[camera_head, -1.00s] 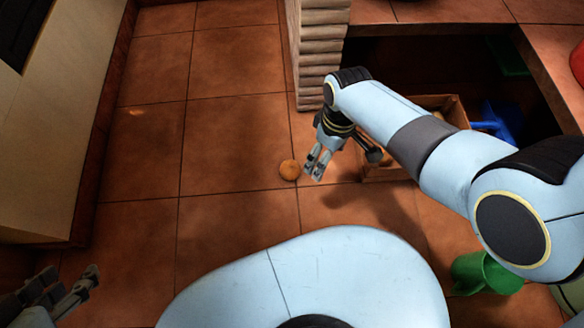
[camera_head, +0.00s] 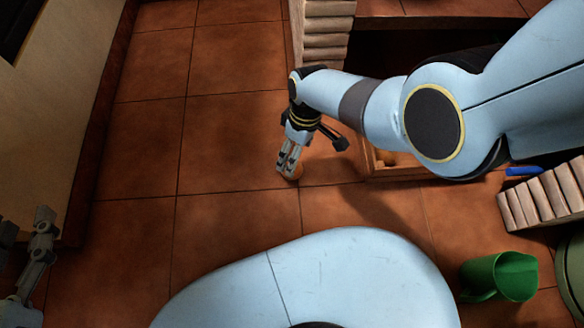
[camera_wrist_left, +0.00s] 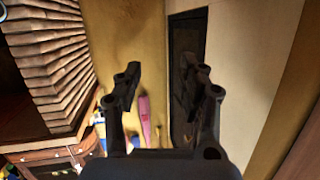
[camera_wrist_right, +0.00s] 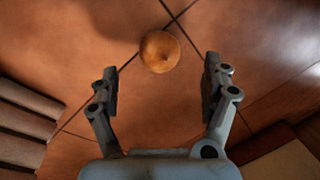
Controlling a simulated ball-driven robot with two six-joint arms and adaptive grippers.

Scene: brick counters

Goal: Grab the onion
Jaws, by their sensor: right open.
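The onion (camera_wrist_right: 160,52) is round and orange-brown and lies on the tiled floor. In the right wrist view it sits just beyond my open fingertips, near the middle between them. In the head view the onion (camera_head: 296,172) is partly hidden behind the fingers of my right gripper (camera_head: 288,165). My right gripper is open and empty, above the onion; I cannot tell the exact gap. My left gripper (camera_wrist_left: 162,88) is open with nothing between its fingers. It also shows at the left edge of the head view (camera_head: 38,255), away from the onion.
A wooden crate (camera_head: 400,171) stands right of my right gripper, partly hidden by my arm. A brick counter (camera_head: 327,28) rises behind. A green mug (camera_head: 500,277) lies at the lower right, near another brick piece (camera_head: 545,196). The floor left of the onion is clear.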

